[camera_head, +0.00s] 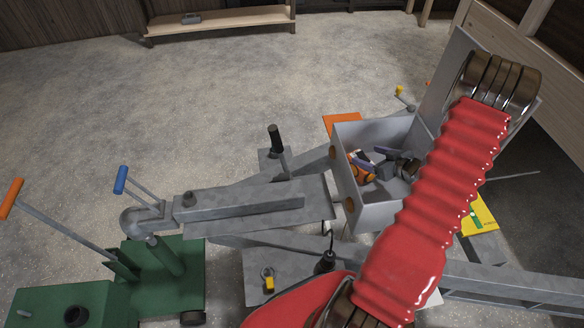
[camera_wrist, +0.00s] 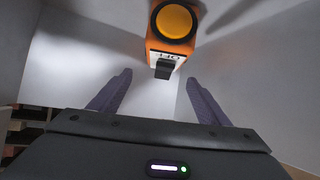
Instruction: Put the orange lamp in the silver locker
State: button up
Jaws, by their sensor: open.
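The silver locker (camera_head: 378,217) is an open grey metal box right of the middle of the head view, with its lid raised. The orange lamp (camera_head: 362,172) is inside the locker, near its left wall. My gripper (camera_head: 374,160) reaches into the locker beside the lamp. In the wrist view the lamp (camera_wrist: 170,38), with its round yellow lens and black switch, lies just beyond the fingertips of my gripper (camera_wrist: 158,78). The jaws are open and empty. Grey locker walls (camera_wrist: 75,65) surround the lamp. My red arm hides the locker's right part.
A grey trailer frame (camera_head: 250,205) stretches left of the locker. A green jack base (camera_head: 165,280) with blue and orange handles stands lower left. A yellow padlock (camera_head: 268,281) lies on a grey plate. A wooden bench (camera_head: 220,20) stands behind; the floor between is clear.

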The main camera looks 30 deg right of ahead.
jog(key=w+r, duration=0.1)
jog(key=r, duration=0.1)
jog(key=w+r+h, duration=0.1)
jog(key=w+r, duration=0.1)
jog(key=r, duration=0.1)
jog(key=w+r+g+h, duration=0.1)
jog(key=r, duration=0.1)
jog(key=shift+w+a+r, duration=0.1)
jog(key=shift+w+r, duration=0.1)
jog(key=shift+r, duration=0.05)
jog(key=a+r+m+g+h, duration=0.1)
jog(key=a+r+h, duration=0.1)
jog(key=a+r, duration=0.55)
jog(key=a+r+g+h, duration=0.1)
jog(key=a+r, duration=0.3)
jog(key=r, duration=0.7)
jog(key=s+a+r+g+y, duration=0.1)
jog(key=s+a+r+y, duration=0.1)
jog(key=s+a, duration=0.8)
jog(key=s+a+r+g+y, duration=0.2)
jog(key=s+a+r, duration=0.3)
jog(key=s+a, duration=0.5)
jog(key=a, duration=0.9)
jog(key=shift+s, duration=0.3)
